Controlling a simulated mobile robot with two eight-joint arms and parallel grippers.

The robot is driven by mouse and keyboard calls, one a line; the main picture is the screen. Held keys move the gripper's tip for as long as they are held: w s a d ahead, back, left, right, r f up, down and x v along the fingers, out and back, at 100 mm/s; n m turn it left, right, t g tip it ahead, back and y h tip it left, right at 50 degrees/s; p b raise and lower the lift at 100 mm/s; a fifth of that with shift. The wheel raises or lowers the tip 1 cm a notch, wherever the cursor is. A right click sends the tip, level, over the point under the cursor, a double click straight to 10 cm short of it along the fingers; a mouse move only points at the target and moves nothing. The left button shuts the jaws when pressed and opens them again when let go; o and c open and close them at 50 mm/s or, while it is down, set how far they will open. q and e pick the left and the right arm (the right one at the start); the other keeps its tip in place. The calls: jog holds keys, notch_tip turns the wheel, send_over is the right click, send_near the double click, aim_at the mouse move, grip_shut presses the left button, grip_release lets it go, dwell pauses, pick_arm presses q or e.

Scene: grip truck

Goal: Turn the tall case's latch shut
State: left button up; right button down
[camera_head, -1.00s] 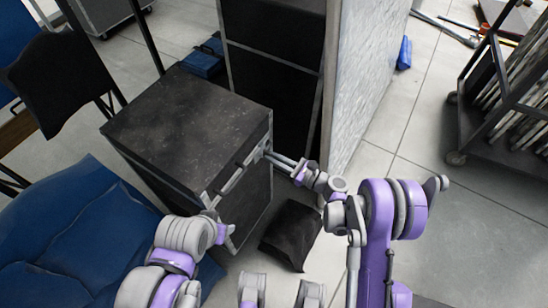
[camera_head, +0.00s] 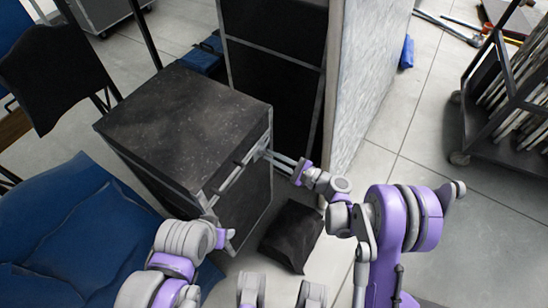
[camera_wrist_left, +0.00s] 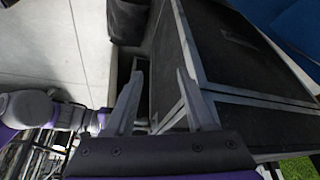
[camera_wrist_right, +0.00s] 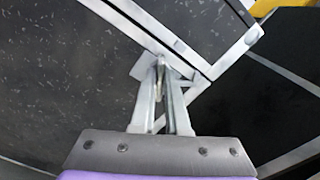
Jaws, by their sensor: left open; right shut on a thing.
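The tall case (camera_head: 180,105) is a black speckled box with metal edges, standing left of centre in the head view. It also shows in the left wrist view (camera_wrist_left: 240,55) and fills much of the right wrist view (camera_wrist_right: 80,70). My right gripper (camera_head: 268,153) reaches the case's right front edge. In the right wrist view its fingers are shut on the small metal latch (camera_wrist_right: 160,63), beside a seam between metal strips. The fingers partly hide the latch, so its exact turn is unclear. My left gripper (camera_wrist_left: 158,85) is open, its fingers spread near the case's metal edge.
A black bag-like object (camera_head: 292,235) lies on the floor right of the case. A tall pale panel (camera_head: 375,70) stands behind it. A blue cover (camera_head: 70,235) lies at the left. A dark wheeled rack (camera_head: 495,120) stands at the right; the tiled floor between is clear.

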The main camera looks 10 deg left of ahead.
jog(key=n+b, duration=0.1)
jog(key=n, duration=0.6)
jog(key=n+b, duration=0.1)
jog(key=n, duration=0.3)
jog(key=shift+s+f+b, duration=0.15)
jog(key=shift+f+b, duration=0.1)
jog(key=shift+b, duration=0.05)
jog(key=shift+n, duration=0.5)
jog(key=c, duration=0.9)
grip_release()
jog(key=p+v, duration=0.1)
jog(key=v, duration=0.9)
jog(key=shift+s+d, duration=0.2)
jog(key=shift+d, duration=0.15)
